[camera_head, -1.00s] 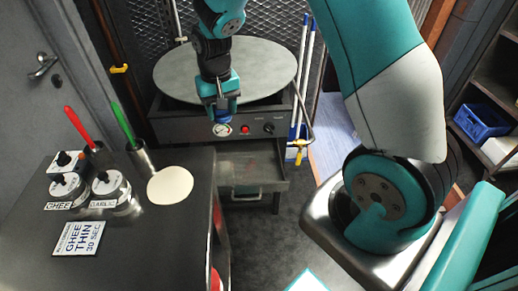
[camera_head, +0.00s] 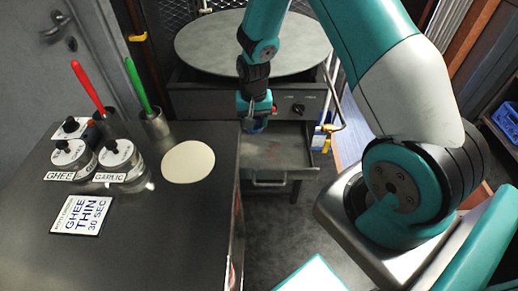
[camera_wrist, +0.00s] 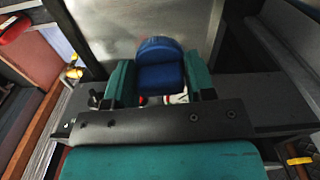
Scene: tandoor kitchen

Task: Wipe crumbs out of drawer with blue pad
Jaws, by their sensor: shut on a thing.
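The drawer (camera_head: 292,141) under the round griddle stands pulled open, with its floor showing and its front handle facing me. My gripper (camera_head: 256,113) points down at the drawer's back left corner. It is shut on the blue pad (camera_head: 255,126), which hangs below the fingers. I cannot tell whether the pad touches the drawer floor. In the wrist view the blue pad (camera_wrist: 160,72) sits between the two teal fingers, beyond the dark gripper body. Crumbs are too small to make out on the drawer floor. The drawer's back left part is partly hidden by my gripper and the counter.
The round griddle plate (camera_head: 255,45) overhangs the drawer, above a panel with knobs (camera_head: 298,108). A dark counter (camera_head: 150,235) at the left holds a flatbread (camera_head: 188,162), ghee and garlic pots (camera_head: 120,160), and a sign (camera_head: 82,214). Blue-and-white poles (camera_head: 323,125) stand right of the drawer.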

